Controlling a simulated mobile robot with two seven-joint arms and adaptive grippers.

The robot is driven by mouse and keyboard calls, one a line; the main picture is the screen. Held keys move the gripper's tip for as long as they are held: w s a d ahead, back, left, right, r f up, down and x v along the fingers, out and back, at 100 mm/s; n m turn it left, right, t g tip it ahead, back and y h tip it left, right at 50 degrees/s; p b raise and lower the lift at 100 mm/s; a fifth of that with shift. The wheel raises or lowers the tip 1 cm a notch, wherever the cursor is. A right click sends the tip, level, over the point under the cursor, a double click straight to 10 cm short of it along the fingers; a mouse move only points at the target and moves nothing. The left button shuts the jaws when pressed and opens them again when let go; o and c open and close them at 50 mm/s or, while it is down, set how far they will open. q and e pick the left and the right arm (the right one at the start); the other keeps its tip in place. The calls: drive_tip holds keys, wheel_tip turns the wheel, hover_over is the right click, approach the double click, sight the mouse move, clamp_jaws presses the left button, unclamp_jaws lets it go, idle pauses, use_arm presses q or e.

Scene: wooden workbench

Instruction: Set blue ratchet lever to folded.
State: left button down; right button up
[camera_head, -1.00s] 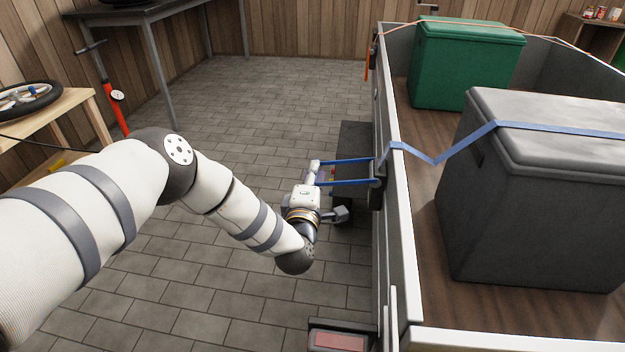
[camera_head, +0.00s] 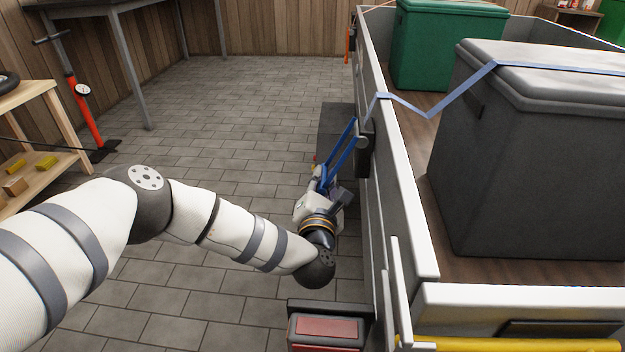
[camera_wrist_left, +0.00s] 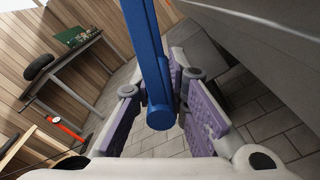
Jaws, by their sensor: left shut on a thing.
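The blue ratchet lever (camera_head: 345,158) has two blue bars joined to the ratchet body (camera_head: 364,142) on the outer side of the trailer. It slants down and to the left from the ratchet. My left gripper (camera_head: 325,184) is shut on the lever's free end, beside the trailer wall. In the left wrist view the blue lever (camera_wrist_left: 152,60) runs down between the purple-padded fingers of the gripper (camera_wrist_left: 163,108), its round end near the palm. The fingers partly hide where they touch it. My right gripper is not in view.
The trailer's side wall (camera_head: 398,190) stands close to the right of my gripper. A blue strap (camera_head: 463,92) runs from the ratchet over a grey box (camera_head: 530,165). A green box (camera_head: 445,50) is farther back. A tail light (camera_head: 325,328) is nearer. Tiled floor lies free to the left.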

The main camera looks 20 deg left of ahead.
use_arm(q)
drive_tip(key=shift+w+d+f+n+b, duration=0.15)
drive_tip(key=shift+d+n+b, duration=0.25)
drive_tip(key=shift+d+n, duration=0.1)
drive_tip(key=shift+w+d+f+n+b, duration=0.2)
drive_tip(key=shift+d+n+b, duration=0.15)
drive_tip(key=shift+d+n, duration=0.15)
drive_tip(key=shift+w+d+f+n+b, duration=0.1)
drive_tip(key=shift+d+f+n+b, duration=0.05)
drive_tip(key=shift+d+n+b, duration=0.35)
drive_tip(key=c, duration=1.6)
unclamp_jaws()
drive_tip(key=shift+o, duration=0.2)
